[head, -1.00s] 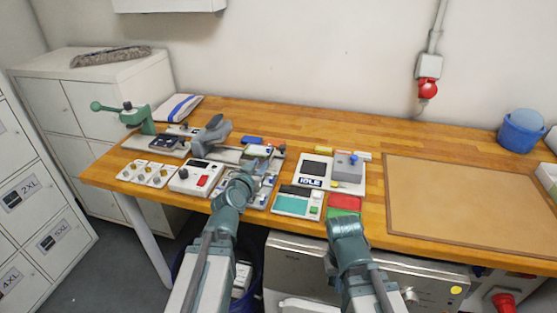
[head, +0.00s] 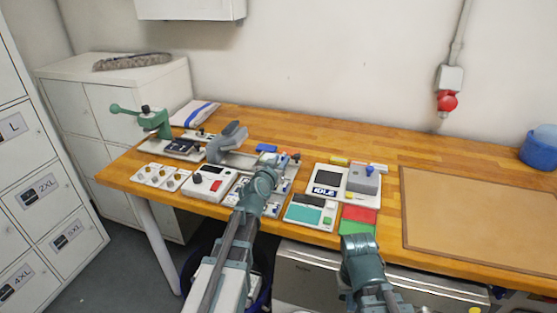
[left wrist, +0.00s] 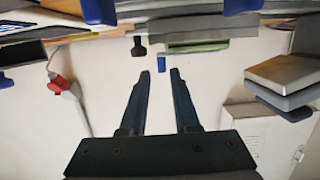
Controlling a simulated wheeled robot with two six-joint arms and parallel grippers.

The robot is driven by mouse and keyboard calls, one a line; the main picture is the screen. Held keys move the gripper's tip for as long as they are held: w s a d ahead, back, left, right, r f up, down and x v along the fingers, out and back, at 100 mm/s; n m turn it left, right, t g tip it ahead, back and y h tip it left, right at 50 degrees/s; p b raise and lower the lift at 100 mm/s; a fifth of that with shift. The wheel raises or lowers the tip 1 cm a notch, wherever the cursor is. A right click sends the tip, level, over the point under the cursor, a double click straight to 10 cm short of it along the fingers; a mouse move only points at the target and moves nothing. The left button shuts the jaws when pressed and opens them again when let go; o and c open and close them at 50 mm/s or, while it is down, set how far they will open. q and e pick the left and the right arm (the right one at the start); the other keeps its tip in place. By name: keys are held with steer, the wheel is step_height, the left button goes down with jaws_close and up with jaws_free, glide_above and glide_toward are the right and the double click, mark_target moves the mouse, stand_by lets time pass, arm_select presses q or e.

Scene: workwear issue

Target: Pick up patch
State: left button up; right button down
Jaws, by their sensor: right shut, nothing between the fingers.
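I cannot single out the patch with certainty. A dark blue piece with small pale marks (head: 180,146) lies on the base of the green press (head: 154,122) in the head view. Small pieces also lie in a grey tray (head: 285,178), partly hidden by my left arm. My left gripper (head: 266,176) is over that tray's near part; its fingers are hidden there. My right gripper (head: 361,243) is at the table's front edge, just below the green pad, shut and empty.
A controller with a red button (head: 208,183) and a plate with knobs (head: 162,176) stand left. The IDLE device (head: 345,180), teal-screen device (head: 311,211), red pad (head: 360,214) and green pad (head: 356,228) are centre. A bare brown mat (head: 480,220) lies right.

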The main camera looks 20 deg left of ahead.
mark_target(282, 157)
arm_select(q)
steer(key=shift+w+f+b, duration=0.2)
steer(key=shift+w, duration=0.65)
steer(key=shift+w+f+b, duration=0.2)
steer(key=shift+w, duration=0.65)
steer(key=shift+w+f+b, duration=0.2)
steer(key=shift+w, duration=0.65)
steer(key=shift+a, duration=0.1)
steer(key=shift+s, duration=0.1)
steer(key=shift+c, duration=0.3)
jaws_close()
